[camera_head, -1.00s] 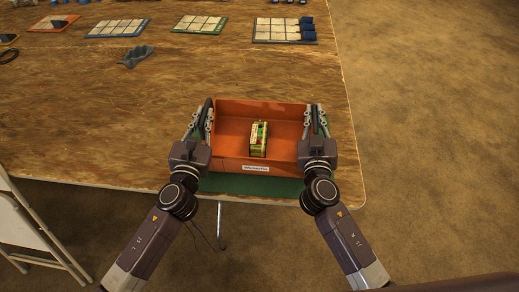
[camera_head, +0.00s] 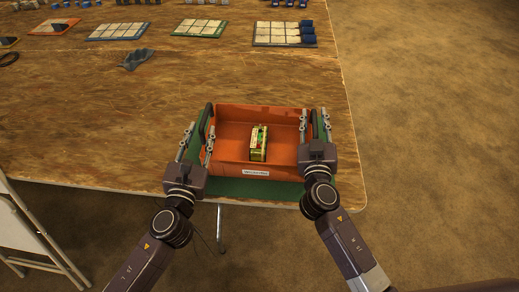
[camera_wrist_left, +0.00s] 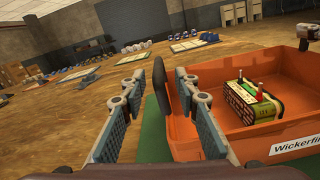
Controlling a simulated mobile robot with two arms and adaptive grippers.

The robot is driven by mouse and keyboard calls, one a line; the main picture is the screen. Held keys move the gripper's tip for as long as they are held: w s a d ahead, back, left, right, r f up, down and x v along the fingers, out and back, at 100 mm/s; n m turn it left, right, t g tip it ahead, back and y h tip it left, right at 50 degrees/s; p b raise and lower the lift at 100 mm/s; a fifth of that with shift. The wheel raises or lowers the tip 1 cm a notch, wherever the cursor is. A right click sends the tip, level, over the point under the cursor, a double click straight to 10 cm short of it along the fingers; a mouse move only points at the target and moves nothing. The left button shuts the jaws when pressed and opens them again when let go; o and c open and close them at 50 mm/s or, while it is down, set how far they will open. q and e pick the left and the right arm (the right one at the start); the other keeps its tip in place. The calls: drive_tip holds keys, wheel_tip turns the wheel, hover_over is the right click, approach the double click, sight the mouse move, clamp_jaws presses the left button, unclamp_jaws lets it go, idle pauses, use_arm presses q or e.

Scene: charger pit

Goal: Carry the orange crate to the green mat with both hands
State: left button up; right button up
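The orange crate (camera_head: 230,170) sits over the green mat (camera_head: 240,188) at the table's near edge, and mat shows at its left side and front. In the left wrist view the crate's wall (camera_wrist_left: 183,135) and the mat (camera_wrist_left: 152,135) show too. My left gripper (camera_head: 195,141) is open, its fingers on either side of the crate's black left handle (camera_head: 205,120), with gaps visible in the left wrist view (camera_wrist_left: 158,90). My right gripper (camera_head: 315,124) has its fingers spread around the right handle (camera_head: 315,117) and looks open. The mat beneath the crate is hidden.
Tiled trays (camera_head: 284,33) and a grey object (camera_head: 136,59) lie farther back on the wooden table (camera_head: 100,120). A white folding chair (camera_head: 25,235) stands at the left. The table's middle is clear.

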drive_tip(key=shift+s+a+f, duration=0.1)
drive_tip(key=shift+s, duration=0.45)
use_arm(q)
drive_tip(key=s, duration=0.7)
drive_tip(key=shift+a, duration=0.45)
use_arm(e)
drive_tip(key=s, duration=0.3)
drive_tip(key=s+a, duration=0.1)
drive_tip(key=s, duration=0.7)
drive_tip(key=shift+a, duration=0.2)
use_arm(q)
drive_tip(key=shift+s, duration=0.15)
